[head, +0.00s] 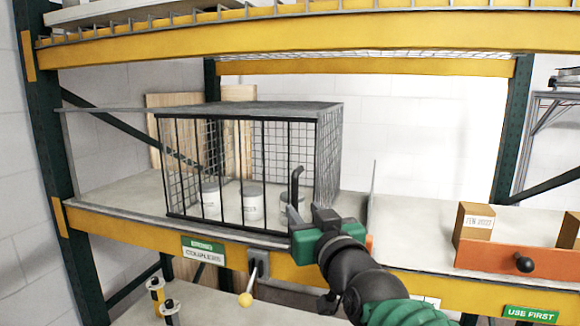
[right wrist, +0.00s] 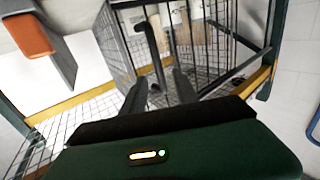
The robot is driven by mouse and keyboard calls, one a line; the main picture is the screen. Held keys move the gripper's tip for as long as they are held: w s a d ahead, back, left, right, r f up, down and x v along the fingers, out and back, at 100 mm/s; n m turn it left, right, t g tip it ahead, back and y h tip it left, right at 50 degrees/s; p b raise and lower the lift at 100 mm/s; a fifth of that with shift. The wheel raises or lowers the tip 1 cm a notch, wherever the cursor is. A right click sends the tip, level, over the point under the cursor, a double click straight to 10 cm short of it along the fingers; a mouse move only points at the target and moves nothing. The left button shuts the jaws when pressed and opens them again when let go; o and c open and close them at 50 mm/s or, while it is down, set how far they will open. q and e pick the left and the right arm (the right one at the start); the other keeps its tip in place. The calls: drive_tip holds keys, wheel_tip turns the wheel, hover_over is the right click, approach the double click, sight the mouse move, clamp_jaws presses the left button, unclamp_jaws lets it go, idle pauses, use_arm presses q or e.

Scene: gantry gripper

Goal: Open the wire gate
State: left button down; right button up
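The wire gate (head: 220,170) is a black barred panel across the front of a grey mesh cage on the shelf. It appears closed. Its black hooked handle (head: 296,183) stands at the gate's right side and also shows in the right wrist view (right wrist: 153,48). My right gripper (head: 296,214) is at the handle's lower part. In the right wrist view its two fingers (right wrist: 160,92) are apart, with the handle between or just beyond them. I cannot tell whether they touch it. My left gripper is not in view.
Several pale cans (head: 250,204) stand inside the cage. To the right are a thin upright divider (head: 372,195) and an orange-fronted drawer (head: 490,257) with a black knob. The shelf between them is clear.

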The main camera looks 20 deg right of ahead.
sight(293, 198)
drive_tip(key=w+p, duration=0.3)
drive_tip(key=w, duration=0.7)
drive_tip(key=shift+w+d, duration=0.3)
drive_tip(key=shift+w, duration=0.1)
drive_tip(key=shift+a, duration=0.1)
drive_tip(key=shift+c, duration=0.8)
drive_tip(key=shift+a+f, duration=0.1)
clamp_jaws()
